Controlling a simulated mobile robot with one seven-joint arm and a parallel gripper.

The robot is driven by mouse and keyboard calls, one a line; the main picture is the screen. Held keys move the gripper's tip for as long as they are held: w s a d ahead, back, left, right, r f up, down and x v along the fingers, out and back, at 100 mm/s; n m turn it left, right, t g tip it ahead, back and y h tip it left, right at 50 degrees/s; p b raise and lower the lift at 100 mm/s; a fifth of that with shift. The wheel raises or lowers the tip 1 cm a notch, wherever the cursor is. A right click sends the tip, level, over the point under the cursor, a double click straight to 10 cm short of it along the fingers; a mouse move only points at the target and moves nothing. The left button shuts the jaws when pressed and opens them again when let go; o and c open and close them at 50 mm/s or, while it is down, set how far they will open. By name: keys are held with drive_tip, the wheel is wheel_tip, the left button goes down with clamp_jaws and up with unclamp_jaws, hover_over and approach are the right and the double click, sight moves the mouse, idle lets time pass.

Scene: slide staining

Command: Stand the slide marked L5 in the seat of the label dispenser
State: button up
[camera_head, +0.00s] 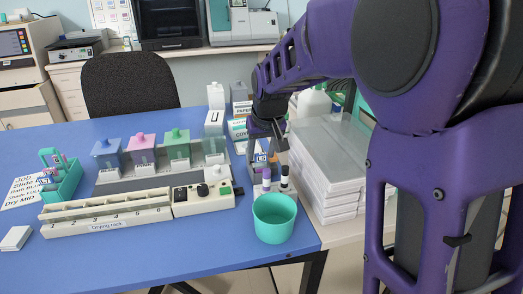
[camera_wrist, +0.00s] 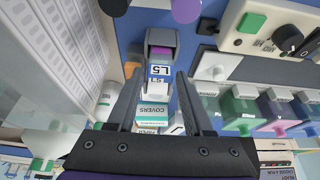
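In the wrist view, a dark grey block with a purple inset (camera_wrist: 162,45), apparently the label dispenser, stands ahead of my gripper (camera_wrist: 160,74). A white, blue-edged face marked L5 (camera_wrist: 159,70) shows at its near side. A second, smaller L5 mark (camera_wrist: 156,80) lies just below it, above a small white piece. I cannot tell for sure which mark is on the slide. My gripper's fingers stand apart on either side of these, with visible gaps. In the head view, my gripper (camera_head: 277,143) is over the table's right part, beside the dispenser area, which it partly hides.
A teal cup (camera_head: 274,218) and upright markers (camera_head: 284,178) stand close by. White stacked trays (camera_head: 327,165) are to the right. The drying rack (camera_head: 107,211), stain jars (camera_head: 142,147) and a teal slide rack (camera_head: 62,183) are to the left. Covers boxes (camera_wrist: 153,112) show in the wrist view.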

drive_tip(key=shift+o, duration=1.3)
drive_tip(key=p+v, duration=1)
drive_tip(key=v, duration=0.7)
drive_tip(key=shift+r, duration=0.2)
